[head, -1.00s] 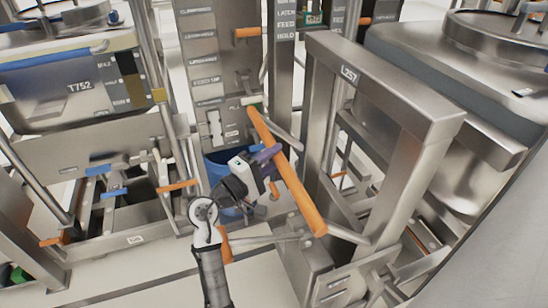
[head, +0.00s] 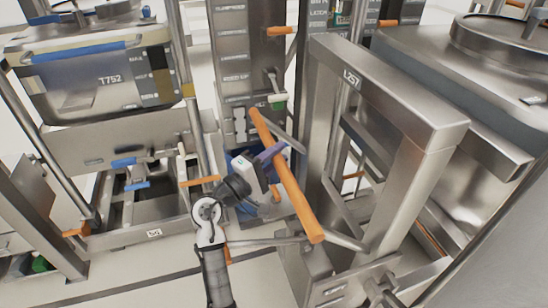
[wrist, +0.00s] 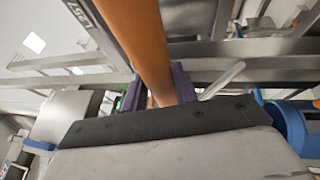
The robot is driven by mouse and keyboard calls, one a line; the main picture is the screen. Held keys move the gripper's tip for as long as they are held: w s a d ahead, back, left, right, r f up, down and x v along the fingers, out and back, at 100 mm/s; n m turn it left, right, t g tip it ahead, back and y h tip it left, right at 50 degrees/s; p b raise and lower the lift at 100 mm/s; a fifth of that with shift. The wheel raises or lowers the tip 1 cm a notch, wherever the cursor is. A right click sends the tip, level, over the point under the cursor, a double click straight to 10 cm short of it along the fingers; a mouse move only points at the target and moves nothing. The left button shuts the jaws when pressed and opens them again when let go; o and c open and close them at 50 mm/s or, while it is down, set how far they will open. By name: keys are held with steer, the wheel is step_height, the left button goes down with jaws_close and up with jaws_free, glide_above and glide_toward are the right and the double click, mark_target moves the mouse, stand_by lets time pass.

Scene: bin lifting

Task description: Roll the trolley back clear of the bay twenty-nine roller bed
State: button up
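The trolley (head: 388,82) is a steel frame marked L257 at the right of the head view. Its orange handle bar (head: 298,205) slants down in front of it. My gripper (head: 272,156) has purple fingers, which sit around the upper middle of the bar. In the wrist view the orange bar (wrist: 140,38) runs between the two fingers of my gripper (wrist: 158,92), so it is shut on the bar. The fingertips are partly hidden by the gripper body. I cannot make out a bay twenty-nine mark or which part is its roller bed.
A bin marked T752 (head: 100,80) sits on a steel stand at left. A labelled steel column (head: 232,55) rises behind my gripper, with a blue container (head: 243,208) low beside it. A large steel vessel (head: 470,75) stands at right.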

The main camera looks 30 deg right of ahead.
steer(key=o, duration=0.4)
steer(key=shift+s+d+r, duration=0.45)
steer(key=shift+s+d, duration=0.1)
steer(key=shift+d, duration=0.05)
steer(key=shift+w+a+f, duration=0.15)
steer(key=shift+a+f, duration=0.05)
steer(key=shift+f, duration=0.05)
steer(key=shift+a+f, duration=0.1)
steer(key=shift+a, duration=0.15)
steer(key=b+v, duration=0.4)
steer(key=v, duration=0.9)
steer(key=shift+a, duration=0.1)
